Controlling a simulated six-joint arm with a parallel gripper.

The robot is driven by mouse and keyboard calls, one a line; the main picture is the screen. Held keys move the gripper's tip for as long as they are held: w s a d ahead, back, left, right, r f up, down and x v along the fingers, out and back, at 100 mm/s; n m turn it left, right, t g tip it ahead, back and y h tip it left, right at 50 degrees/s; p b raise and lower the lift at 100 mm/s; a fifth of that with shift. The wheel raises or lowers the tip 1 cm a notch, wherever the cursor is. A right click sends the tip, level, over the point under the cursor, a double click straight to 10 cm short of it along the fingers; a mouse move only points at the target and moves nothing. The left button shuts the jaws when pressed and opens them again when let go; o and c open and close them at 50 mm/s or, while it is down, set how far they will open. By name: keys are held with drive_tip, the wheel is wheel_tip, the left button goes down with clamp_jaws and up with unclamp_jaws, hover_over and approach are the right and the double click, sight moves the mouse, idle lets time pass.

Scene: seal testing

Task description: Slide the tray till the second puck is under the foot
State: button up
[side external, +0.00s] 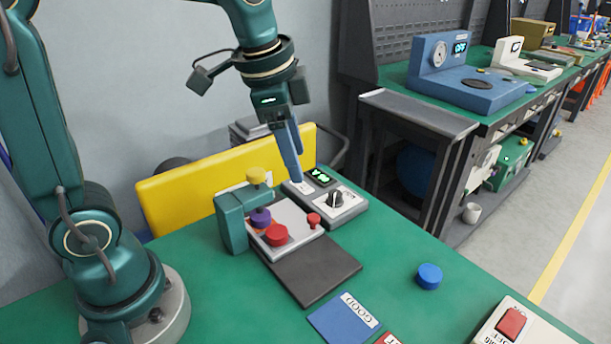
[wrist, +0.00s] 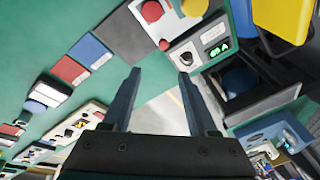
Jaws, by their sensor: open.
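The white tray (side external: 291,213) lies at the teal press (side external: 232,222), with a small red knob (side external: 314,220) at its right end. A red puck (side external: 277,235) sits on the tray, right of and apart from the purple foot (side external: 261,217), which hangs below the press's yellow knob (side external: 258,177). A bit of orange shows under the foot; I cannot tell what it is. My gripper (side external: 300,166) is open and empty, above and behind the tray knob. In the wrist view, its spread fingers (wrist: 158,75) have the tray knob (wrist: 164,45) ahead of them, apart.
A meter box with a lit display and black dial (side external: 335,199) stands close behind the tray. A dark plate (side external: 318,270) lies in front. A blue puck (side external: 429,276), a blue GOOD card (side external: 342,318) and a red-button box (side external: 511,323) are to the right.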

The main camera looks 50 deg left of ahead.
drive_tip(key=m+g, duration=0.1)
drive_tip(key=g, duration=0.1)
hover_over(313, 216)
wheel_tip(313, 216, down, 5)
wheel_tip(313, 216, down, 4)
drive_tip(key=shift+r+g, duration=0.1)
drive_tip(key=shift+g, duration=0.5)
drive_tip(key=shift+f, duration=2.7)
clamp_jaws()
drive_tip(key=shift+r, duration=0.1)
